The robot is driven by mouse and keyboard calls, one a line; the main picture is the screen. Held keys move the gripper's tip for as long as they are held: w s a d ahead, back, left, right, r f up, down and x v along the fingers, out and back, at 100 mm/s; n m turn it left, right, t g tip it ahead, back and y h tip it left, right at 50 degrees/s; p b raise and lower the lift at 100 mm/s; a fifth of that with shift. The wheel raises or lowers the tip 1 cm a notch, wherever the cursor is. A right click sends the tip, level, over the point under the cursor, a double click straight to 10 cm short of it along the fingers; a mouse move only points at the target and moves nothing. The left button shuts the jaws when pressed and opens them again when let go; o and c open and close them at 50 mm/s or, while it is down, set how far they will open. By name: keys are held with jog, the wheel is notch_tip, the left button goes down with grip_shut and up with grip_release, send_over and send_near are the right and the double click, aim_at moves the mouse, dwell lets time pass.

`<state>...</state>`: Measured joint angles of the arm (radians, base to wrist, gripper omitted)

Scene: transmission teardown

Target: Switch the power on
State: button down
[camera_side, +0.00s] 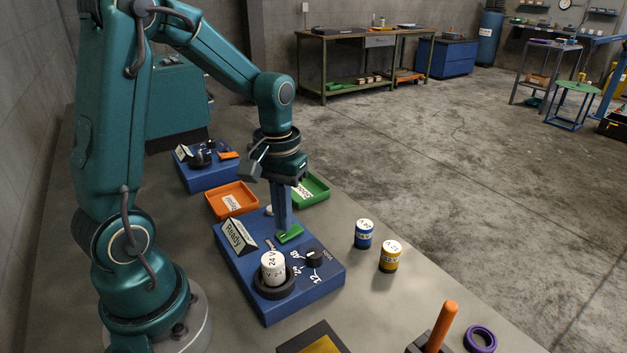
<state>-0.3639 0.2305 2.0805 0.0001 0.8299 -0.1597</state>
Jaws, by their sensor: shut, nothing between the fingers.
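A blue power unit (318,285) stands on the bench and carries a small tilted sign reading "Ready" (235,236). A green rocker-like piece (293,237), which looks like the power switch, sits at its back edge. My gripper (284,228) points straight down, shut and empty, with its fingertips right at the green piece and covering part of it. I cannot tell whether they touch. A white cylinder marked "24 V" (272,264) stands in a black round socket on the unit, and a black dial (314,254) is beside it.
An orange tray (218,212) and a green tray (322,193) lie behind the unit. A blue cylinder (363,238) and a yellow one (389,262) stand to its right. An orange handle (441,325) rises at the front, near a purple ring (481,338).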

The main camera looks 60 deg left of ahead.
aim_at(286, 236)
jog(key=shift+r, duration=2.9)
jog(key=s+d+r+m+t, duration=0.1)
jog(key=s+d+m+t, duration=0.1)
jog(key=d, duration=0.1)
jog(key=s+d+r+m+t, duration=0.1)
jog(key=s+d, duration=0.1)
jog(key=s, duration=0.1)
jog(key=s+d+r+m+t, duration=0.2)
jog(key=d, duration=0.1)
jog(key=shift+s+d+r+m+t, duration=0.1)
jog(key=shift+s+d+m+t, duration=0.1)
jog(key=shift+d+m+t, duration=0.1)
jog(key=shift+f, duration=0.3)
